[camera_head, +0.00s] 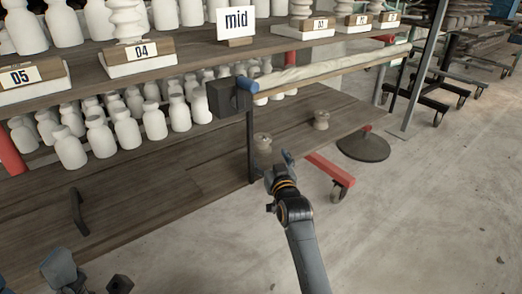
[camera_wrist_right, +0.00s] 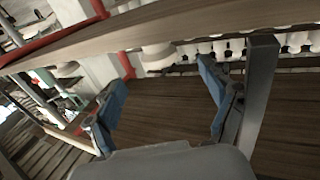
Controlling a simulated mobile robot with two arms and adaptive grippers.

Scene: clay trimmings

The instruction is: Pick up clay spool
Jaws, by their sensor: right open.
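In the right wrist view, one pale spool (camera_wrist_right: 158,55) shows ahead, between the directions of the two blue fingers. I cannot tell which of the two it is. My right gripper (camera_wrist_right: 161,75) is open there, with nothing between its fingers. Part of my left arm and gripper (camera_head: 62,270) shows at the bottom left; its fingers are not clear.
A dark upright post (camera_head: 251,145) stands left of my right gripper. The upper shelf (camera_head: 200,55) overhangs the lower shelf (camera_head: 165,185). Several white bottles (camera_head: 155,120) stand at the back left. A red bar with a caster (camera_head: 330,170) lies to the right.

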